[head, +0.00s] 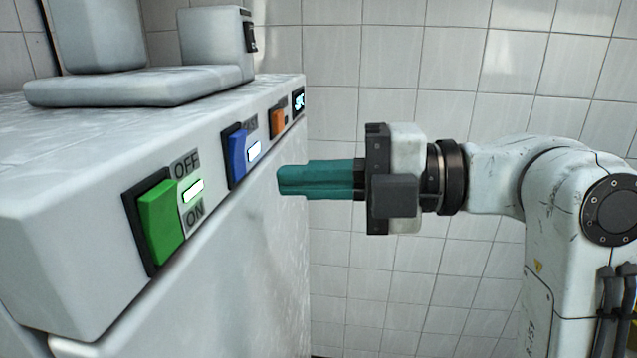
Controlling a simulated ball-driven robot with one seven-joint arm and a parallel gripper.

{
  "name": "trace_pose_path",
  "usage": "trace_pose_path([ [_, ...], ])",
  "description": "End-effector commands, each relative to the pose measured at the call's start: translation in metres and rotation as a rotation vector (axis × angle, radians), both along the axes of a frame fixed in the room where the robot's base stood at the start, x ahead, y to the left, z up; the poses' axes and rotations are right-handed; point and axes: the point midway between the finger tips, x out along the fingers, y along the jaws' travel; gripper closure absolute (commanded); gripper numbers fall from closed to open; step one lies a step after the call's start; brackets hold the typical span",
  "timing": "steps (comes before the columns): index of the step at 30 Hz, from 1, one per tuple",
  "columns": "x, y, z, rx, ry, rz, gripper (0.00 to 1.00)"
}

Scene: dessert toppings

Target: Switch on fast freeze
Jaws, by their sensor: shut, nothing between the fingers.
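A white appliance (230,240) fills the left side, with a row of controls along its upper front. Nearest is a green rocker switch (160,222) in a black frame, with OFF and ON labels and a bright lamp (193,190) beside it. An orange switch (278,122) follows. No label readable as fast freeze shows. My gripper (282,181) is shut and empty, its teal fingers pointing left at the front, seemingly apart from the blue switch.
A small dark display (298,101) is at the far end of the panel. A grey-white device (205,45) with a black switch (250,36) stands on top of the appliance. A tiled wall (400,80) is behind.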

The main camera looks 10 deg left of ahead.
Motion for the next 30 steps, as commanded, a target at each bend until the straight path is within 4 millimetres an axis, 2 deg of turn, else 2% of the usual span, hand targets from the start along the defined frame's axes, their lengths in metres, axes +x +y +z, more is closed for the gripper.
trace_pose_path([
  [8,0.0,-0.031,-0.005,0.001,0.0,-0.005,1.0],
  [19,-0.002,-0.086,-0.012,0.0,0.001,-0.004,1.0],
  [24,-0.003,-0.097,-0.012,0.0,0.0,-0.002,1.0],
  [30,-0.003,-0.099,-0.012,0.0,0.0,-0.001,1.0],
])
